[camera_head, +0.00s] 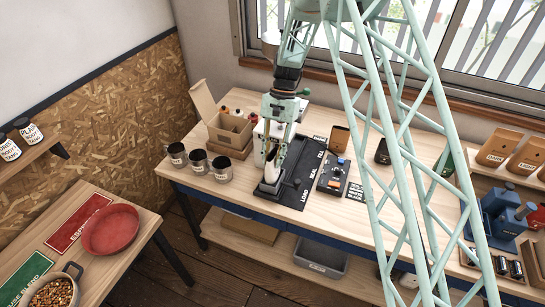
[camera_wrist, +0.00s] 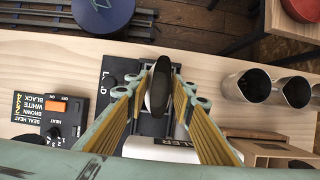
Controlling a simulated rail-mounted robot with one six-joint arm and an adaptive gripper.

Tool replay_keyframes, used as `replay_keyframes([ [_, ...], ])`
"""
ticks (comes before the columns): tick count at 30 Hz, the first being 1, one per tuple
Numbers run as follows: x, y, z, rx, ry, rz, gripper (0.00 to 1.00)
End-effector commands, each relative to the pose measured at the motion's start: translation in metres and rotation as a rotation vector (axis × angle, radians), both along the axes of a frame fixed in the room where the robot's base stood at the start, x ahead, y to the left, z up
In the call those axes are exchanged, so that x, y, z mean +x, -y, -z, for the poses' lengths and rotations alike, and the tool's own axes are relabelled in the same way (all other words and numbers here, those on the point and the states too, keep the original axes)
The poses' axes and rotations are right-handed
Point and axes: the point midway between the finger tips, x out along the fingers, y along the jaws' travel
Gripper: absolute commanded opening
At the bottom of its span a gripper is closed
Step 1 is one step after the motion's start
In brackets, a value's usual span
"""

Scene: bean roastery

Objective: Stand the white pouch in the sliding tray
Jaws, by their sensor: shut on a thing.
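The white pouch (camera_head: 271,174) is upright between the fingers of my gripper (camera_head: 276,152), over the dark sliding tray (camera_head: 268,189) at the LOAD end of the black track. In the wrist view the pouch (camera_wrist: 158,88) shows from above as a dark oval mouth with a pale edge. My gripper (camera_wrist: 160,95) is shut on it, one finger on each side. The tray (camera_wrist: 148,72) shows partly around the pouch. The pouch's bottom is hidden, so I cannot tell whether it touches the tray floor.
The black track (camera_head: 300,172) runs back from LOAD to SEAL and FILL. A control box with a knob (camera_wrist: 52,118) stands to its right in the head view. Metal cups (camera_head: 198,161) and a cardboard box (camera_head: 229,130) stand left.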

Motion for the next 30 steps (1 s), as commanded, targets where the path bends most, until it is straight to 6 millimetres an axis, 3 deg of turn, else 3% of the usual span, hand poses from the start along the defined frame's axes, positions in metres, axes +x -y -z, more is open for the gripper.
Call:
replay_keyframes([
  [12, 0.000, 0.000, 0.021, 0.000, -0.001, 0.000, 0.17],
  [30, 0.000, 0.000, 0.023, 0.000, -0.001, 0.000, 0.17],
])
